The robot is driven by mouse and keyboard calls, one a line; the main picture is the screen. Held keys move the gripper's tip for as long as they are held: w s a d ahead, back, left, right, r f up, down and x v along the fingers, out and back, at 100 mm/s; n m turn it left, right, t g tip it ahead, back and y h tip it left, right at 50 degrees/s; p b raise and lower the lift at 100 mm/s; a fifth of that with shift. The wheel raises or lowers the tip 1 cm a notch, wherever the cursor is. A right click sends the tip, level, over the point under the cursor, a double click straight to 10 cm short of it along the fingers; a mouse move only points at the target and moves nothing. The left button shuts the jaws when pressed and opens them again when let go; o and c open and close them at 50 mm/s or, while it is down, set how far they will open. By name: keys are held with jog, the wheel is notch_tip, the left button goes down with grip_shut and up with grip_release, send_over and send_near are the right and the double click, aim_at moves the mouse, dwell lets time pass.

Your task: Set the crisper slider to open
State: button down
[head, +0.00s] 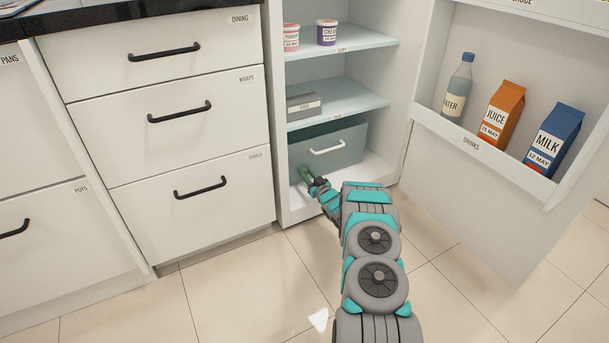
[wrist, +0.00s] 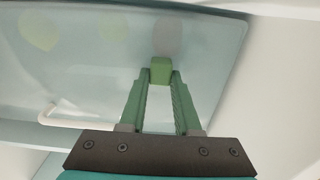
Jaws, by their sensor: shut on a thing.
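The crisper drawer (head: 345,140) is a translucent grey-blue bin with a white handle (head: 327,147), low in the open fridge. The crisper slider is a small green block (wrist: 160,65) on the drawer front; a green bit also shows in the head view (head: 306,173) at the drawer's lower left. My gripper (wrist: 160,77) has its two green fingers closed on the slider's sides. In the head view, my gripper (head: 312,180) reaches the drawer front, left of and below the handle. The drawer looks pushed in. No open or closed marking on the slider is readable.
The open fridge door (head: 480,150) stands to the right, with a water bottle (head: 458,85), juice carton (head: 502,112) and milk carton (head: 553,137). Shelves above hold two tubs and a grey box (head: 303,106). Drawer cabinets (head: 190,120) stand left. The tiled floor in front is clear.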

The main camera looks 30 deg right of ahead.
jog(key=c, duration=0.6)
grip_release()
jog(key=shift+d, duration=0.2)
jog(key=shift+s+d+p, duration=0.1)
jog(key=shift+s+p, duration=0.4)
jog(key=shift+s, duration=3.4)
